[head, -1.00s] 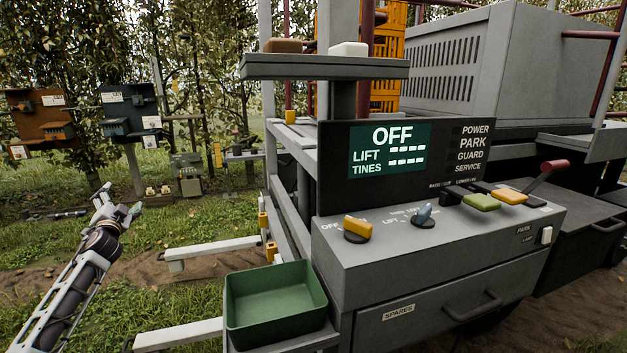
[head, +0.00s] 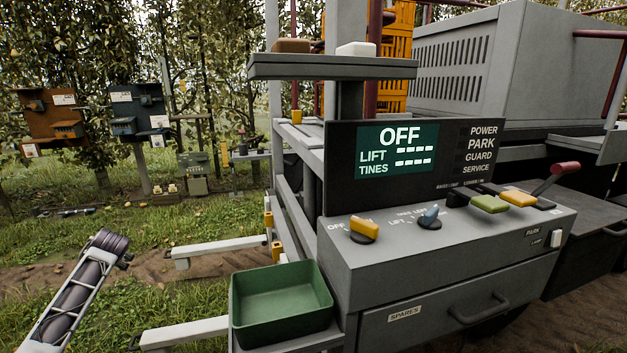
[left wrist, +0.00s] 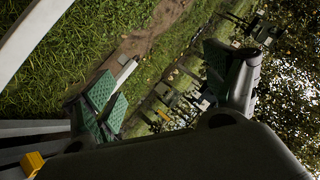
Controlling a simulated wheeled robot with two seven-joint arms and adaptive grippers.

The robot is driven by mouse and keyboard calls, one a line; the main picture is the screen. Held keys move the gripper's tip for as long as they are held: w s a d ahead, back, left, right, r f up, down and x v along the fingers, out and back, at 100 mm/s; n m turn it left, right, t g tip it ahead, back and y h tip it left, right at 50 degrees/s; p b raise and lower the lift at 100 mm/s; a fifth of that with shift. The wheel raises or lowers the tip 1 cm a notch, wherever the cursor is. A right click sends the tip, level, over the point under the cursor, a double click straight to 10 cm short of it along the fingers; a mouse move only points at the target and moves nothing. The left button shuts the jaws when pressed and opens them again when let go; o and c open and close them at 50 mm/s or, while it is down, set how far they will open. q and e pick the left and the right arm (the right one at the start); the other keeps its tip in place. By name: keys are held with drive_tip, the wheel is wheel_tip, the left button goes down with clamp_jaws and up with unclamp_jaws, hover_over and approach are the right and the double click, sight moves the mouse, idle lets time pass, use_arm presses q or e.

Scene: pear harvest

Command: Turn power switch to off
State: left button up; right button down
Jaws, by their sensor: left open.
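The yellow power knob (head: 364,228) sits on a dark round base at the left of the grey control panel (head: 400,258), with "OFF" printed to its left. The display (head: 398,150) above it reads OFF, with dashes after LIFT and TINES. My left arm is at the lower left of the head view, well apart from the knob; its gripper jaws are hardly visible there. In the left wrist view my left gripper (left wrist: 165,92) is open and empty, its green-padded fingers wide apart over grass. My right gripper is not in view.
A green tray (head: 282,332) sits below and left of the panel. Grey rails (head: 220,246) jut left over open grass.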

use_arm(q)
drive_tip(key=s+d+f+m+g+h, duration=0.1)
drive_tip(key=s+d+f+h, duration=0.1)
drive_tip(key=s+d+f, duration=0.5)
drive_tip(key=s+d+f+m+h, duration=0.1)
drive_tip(key=s+d+f, duration=0.1)
drive_tip(key=d+f, duration=0.85)
drive_tip(key=s+d+f+m+g+h, duration=0.1)
drive_tip(key=s+d+f+h, duration=0.1)
drive_tip(key=s+d+f, duration=0.5)
drive_tip(key=s+d+f+g+h, duration=0.1)
drive_tip(key=s+d+f, duration=0.2)
drive_tip(key=s+d, duration=0.5)
drive_tip(key=s+d+f+g+h, duration=0.1)
drive_tip(key=s+d+f, duration=0.3)
drive_tip(key=s+d, duration=0.4)
drive_tip(key=s+d+f+g+h, duration=0.1)
drive_tip(key=s+d+f, duration=0.3)
drive_tip(key=s+d, duration=0.4)
drive_tip(key=shift+s+d+f+h+p, duration=0.2)
drive_tip(key=shift+h+p, duration=0.25)
drive_tip(key=shift+h, duration=0.45)
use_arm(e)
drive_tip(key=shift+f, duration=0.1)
use_arm(q)
drive_tip(key=shift+a+f, duration=0.1)
drive_tip(key=shift+f, duration=0.1)
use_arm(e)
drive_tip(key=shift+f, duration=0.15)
